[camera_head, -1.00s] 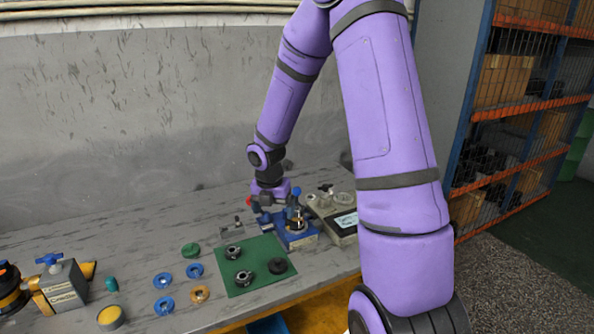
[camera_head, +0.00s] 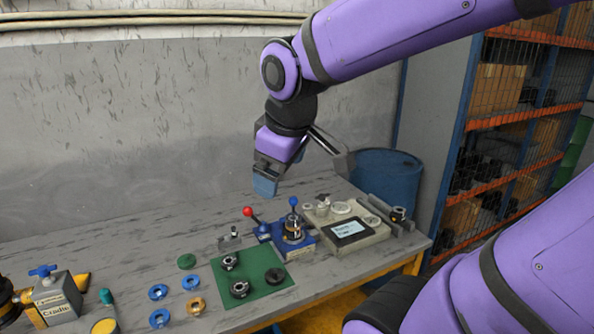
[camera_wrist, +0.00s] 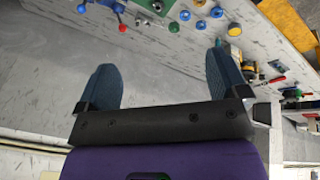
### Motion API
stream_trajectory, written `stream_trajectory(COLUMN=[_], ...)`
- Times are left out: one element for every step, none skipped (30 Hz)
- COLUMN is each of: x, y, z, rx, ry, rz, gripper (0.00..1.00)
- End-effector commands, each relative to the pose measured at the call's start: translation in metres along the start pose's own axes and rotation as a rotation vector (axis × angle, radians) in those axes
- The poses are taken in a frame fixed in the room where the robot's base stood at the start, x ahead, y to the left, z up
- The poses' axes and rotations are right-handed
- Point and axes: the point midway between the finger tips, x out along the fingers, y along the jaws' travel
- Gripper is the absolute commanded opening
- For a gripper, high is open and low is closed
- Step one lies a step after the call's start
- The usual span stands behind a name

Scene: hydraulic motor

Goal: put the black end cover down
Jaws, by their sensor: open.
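A black disc-like part that looks like the black end cover (camera_head: 274,276) lies flat at the right side of the green mat (camera_head: 262,292). Two dark flanged parts with metallic centres, one at the back (camera_head: 229,261) and one at the front (camera_head: 240,289), sit on the same mat. My gripper (camera_head: 265,185) is raised well above the bench, up and behind the blue fixture (camera_head: 300,246). In the wrist view its two blue-grey fingers (camera_wrist: 163,82) are wide apart with nothing between them. A dark and brassy assembly (camera_head: 293,228) stands in the fixture.
A grey tester with a screen (camera_head: 353,230) stands right of the fixture. A red-knobbed lever (camera_head: 250,213) sticks up beside it. Blue rings (camera_head: 158,292) and a brass ring (camera_head: 196,306) lie left of the mat. A blue barrel (camera_head: 388,180) stands behind the bench. The bench's left back is clear.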

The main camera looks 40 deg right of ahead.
Motion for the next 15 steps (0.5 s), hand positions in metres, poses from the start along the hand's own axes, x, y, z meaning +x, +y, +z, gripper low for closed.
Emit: stream_trajectory(x=[-0.011, -0.016, -0.022, -0.026, -0.030, -0.034, -0.036, -0.038, -0.041, -0.042, -0.043, -0.043, -0.044, -0.044, -0.044], y=[-0.007, -0.011, -0.016, -0.019, -0.022, -0.025, -0.028, -0.029, -0.032, -0.033, -0.034, -0.035, -0.035, -0.035, -0.035], z=[0.007, 0.011, 0.017, 0.021, 0.024, 0.028, 0.031, 0.033, 0.036, 0.037, 0.039, 0.040, 0.040, 0.041, 0.041], rx=[0.071, 0.119, 0.177, 0.217, 0.254, 0.297, 0.325, 0.351, 0.379, 0.394, 0.408, 0.419, 0.426, 0.430, 0.432], ry=[0.030, 0.043, 0.058, 0.068, 0.078, 0.088, 0.095, 0.100, 0.106, 0.110, 0.111, 0.113, 0.114, 0.115, 0.115], rz=[-0.008, -0.015, -0.026, -0.035, -0.043, -0.054, -0.062, -0.070, -0.078, -0.082, -0.086, -0.090, -0.092, -0.093, -0.094], gripper=[0.93, 0.93, 0.93, 0.93, 0.93, 0.93, 0.93, 0.93, 0.93, 0.93, 0.93, 0.93, 0.93, 0.93, 0.93])
